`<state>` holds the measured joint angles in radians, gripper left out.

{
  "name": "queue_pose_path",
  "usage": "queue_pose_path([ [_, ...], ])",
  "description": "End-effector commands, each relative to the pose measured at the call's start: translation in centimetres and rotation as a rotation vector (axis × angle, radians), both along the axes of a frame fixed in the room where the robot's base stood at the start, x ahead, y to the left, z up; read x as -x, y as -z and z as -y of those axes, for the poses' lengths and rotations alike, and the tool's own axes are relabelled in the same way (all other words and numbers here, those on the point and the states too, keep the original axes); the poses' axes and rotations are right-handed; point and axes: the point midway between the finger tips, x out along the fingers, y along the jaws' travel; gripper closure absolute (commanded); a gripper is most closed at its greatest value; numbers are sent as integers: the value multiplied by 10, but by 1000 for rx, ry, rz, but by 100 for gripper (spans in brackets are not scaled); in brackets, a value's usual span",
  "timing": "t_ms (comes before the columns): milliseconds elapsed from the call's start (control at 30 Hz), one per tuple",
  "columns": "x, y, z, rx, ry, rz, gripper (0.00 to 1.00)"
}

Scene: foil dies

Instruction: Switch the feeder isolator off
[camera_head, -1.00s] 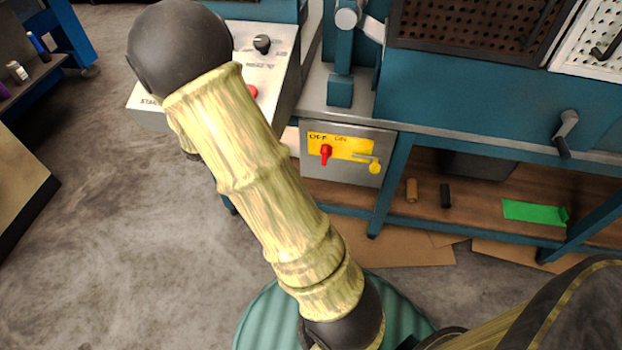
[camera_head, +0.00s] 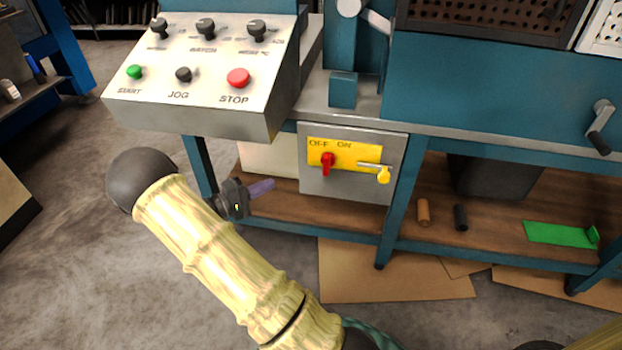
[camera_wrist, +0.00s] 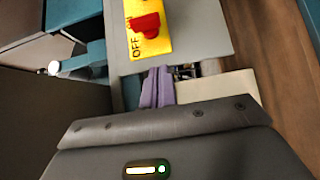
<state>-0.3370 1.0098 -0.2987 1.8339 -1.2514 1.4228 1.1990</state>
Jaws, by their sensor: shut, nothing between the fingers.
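The feeder isolator is a red handle (camera_head: 327,161) on a yellow plate (camera_head: 352,157) marked OFF and ON, on the front of a grey box (camera_head: 345,190). The handle sits under the OFF end, with its grip hanging down; I cannot tell its exact setting. A metal hasp with a yellow tag or padlock (camera_head: 383,174) is at the plate's right end. My gripper (camera_head: 270,186) is shut and empty, left of the box and a little lower than the handle. In the wrist view its purple fingers (camera_wrist: 158,84) point toward the yellow plate (camera_wrist: 148,45) and red handle (camera_wrist: 147,23), apart from them.
A control panel (camera_head: 190,100) with several knobs and buttons, including a red STOP button (camera_head: 238,78), overhangs left of the box. A teal bench leg (camera_head: 402,200) stands right of it. A lower wooden shelf (camera_head: 490,220) carries small rollers and a green piece (camera_head: 560,234).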

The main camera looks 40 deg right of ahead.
Motion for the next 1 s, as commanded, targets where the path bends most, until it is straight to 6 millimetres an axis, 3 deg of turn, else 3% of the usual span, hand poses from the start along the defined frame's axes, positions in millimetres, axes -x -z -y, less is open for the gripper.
queue_pose_path([
  [200, 1, 1, 3, -3, 2, -2, 100],
  [367, 2, 2, 19, -4, 5, -2, 100],
  [867, 11, 4, 105, -4, 6, -2, 100],
  [1000, 29, 4, 117, -5, 5, -3, 100],
])
